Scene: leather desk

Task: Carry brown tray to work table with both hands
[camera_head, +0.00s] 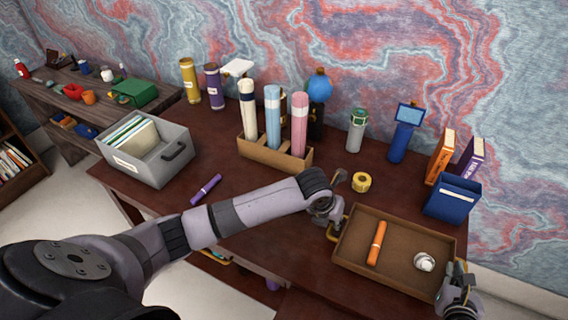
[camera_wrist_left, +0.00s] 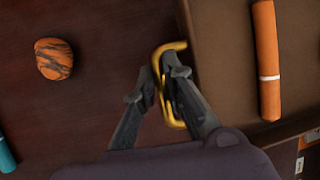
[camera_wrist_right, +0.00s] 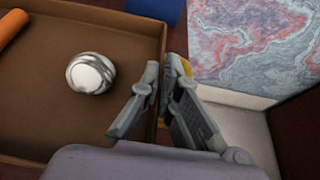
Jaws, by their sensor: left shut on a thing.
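The brown tray (camera_head: 402,246) lies on the dark red-brown desk. It holds an orange cylinder (camera_head: 376,243) and a silvery white ball (camera_head: 424,262). My left gripper (camera_head: 331,213) is at the tray's left side, shut on the golden handle (camera_wrist_left: 164,88) there. My right gripper (camera_head: 459,288) is at the tray's right side. In the right wrist view, its fingers (camera_wrist_right: 166,82) stand a little apart at the tray's right wall, and a bit of yellow handle (camera_wrist_right: 187,68) shows behind one finger.
A purple marker (camera_head: 206,189) and grey file box (camera_head: 146,152) are left. A cluttered wooden table (camera_head: 63,102) stands far left.

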